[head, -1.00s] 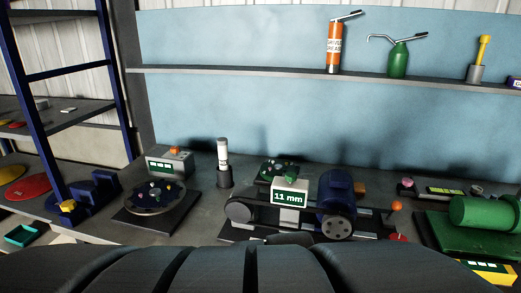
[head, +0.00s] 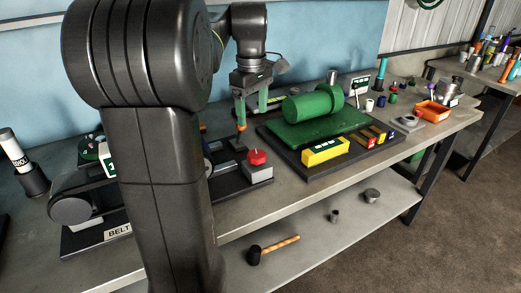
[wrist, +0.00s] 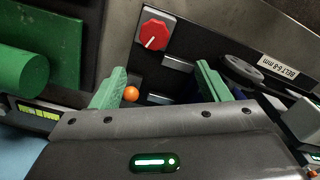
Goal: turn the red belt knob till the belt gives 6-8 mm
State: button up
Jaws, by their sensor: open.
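The red belt knob (head: 257,157) sits on a grey block at the right end of the belt unit; in the wrist view the knob (wrist: 155,35) is a red octagon with a white pointer line. My gripper (head: 252,106) is above and behind the knob in the head view. In the wrist view my gripper's green fingers (wrist: 160,84) are spread and empty, and the knob lies beyond their tips. An orange ball (wrist: 131,94) shows between the fingers, near the left one. The label (wrist: 278,67) reads "BELT 6-8 mm". The gauge's reading is hidden behind my arm.
A green motor on a green plate (head: 330,130) stands right of the knob, with a yellow box (head: 325,151) in front. A grey pulley (head: 72,208) shows at left. A mallet (head: 270,250) lies on the lower shelf (head: 330,235). My arm covers much of the belt unit.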

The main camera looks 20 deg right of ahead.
aim_at(257, 154)
jog(key=f, duration=0.9)
jog(key=d+f+b, duration=0.1)
jog(key=f, duration=0.3)
jog(key=shift+f, duration=0.2)
jog(key=shift+c, duration=0.2)
jog(key=c, duration=0.9)
